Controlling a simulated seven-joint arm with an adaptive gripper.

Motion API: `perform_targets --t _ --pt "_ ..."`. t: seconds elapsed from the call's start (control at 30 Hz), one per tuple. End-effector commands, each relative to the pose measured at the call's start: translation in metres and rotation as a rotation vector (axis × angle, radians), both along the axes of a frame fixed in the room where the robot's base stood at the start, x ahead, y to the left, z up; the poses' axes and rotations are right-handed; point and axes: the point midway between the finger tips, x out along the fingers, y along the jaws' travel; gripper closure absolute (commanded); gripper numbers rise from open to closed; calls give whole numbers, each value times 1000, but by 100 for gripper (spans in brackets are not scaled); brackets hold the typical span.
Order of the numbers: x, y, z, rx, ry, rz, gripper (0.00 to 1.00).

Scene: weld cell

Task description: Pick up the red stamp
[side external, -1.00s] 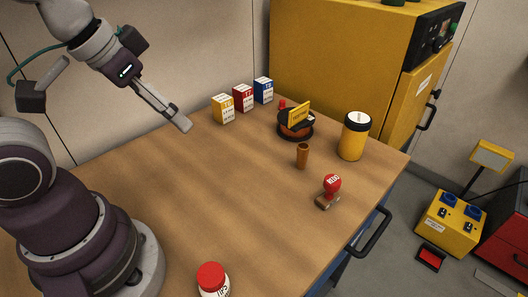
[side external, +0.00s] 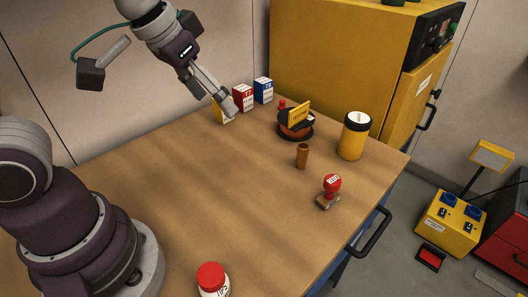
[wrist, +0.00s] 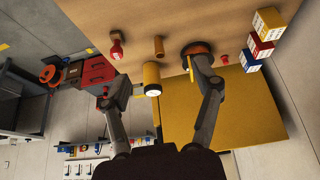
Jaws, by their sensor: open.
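The red stamp (side external: 331,185) has a round red knob with white lettering and a brown base. It stands upright on the wooden table (side external: 190,190) near the right edge. My gripper (side external: 229,114) is high at the back of the table, in front of the yellow box in the side view, far to the left of the stamp. In the wrist view its two fingers (wrist: 155,75) are spread wide with nothing held.
A brown cup (side external: 302,156) and a yellow black-lidded canister (side external: 354,137) stand near the stamp. A round dark holder (side external: 295,130) and red (side external: 243,98) and blue (side external: 264,90) boxes are at the back. A red-capped bottle (side external: 212,280) is at the front. The table's middle is clear.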

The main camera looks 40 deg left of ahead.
Motion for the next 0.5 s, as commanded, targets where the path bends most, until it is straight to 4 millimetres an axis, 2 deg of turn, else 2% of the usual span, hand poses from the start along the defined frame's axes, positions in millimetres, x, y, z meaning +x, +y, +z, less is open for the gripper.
perform_targets --t 0.03,0.1,0.2,0.33,0.4,0.5 --pt "20 -15 -6 1 21 -12 36" --pt "46 -38 -16 1 32 -12 36" --pt "76 -74 -40 5 42 -10 36" --pt "95 -114 -72 12 45 -11 36" --pt "100 -126 -84 13 43 -10 36" --pt "103 -134 -96 15 44 -7 36"
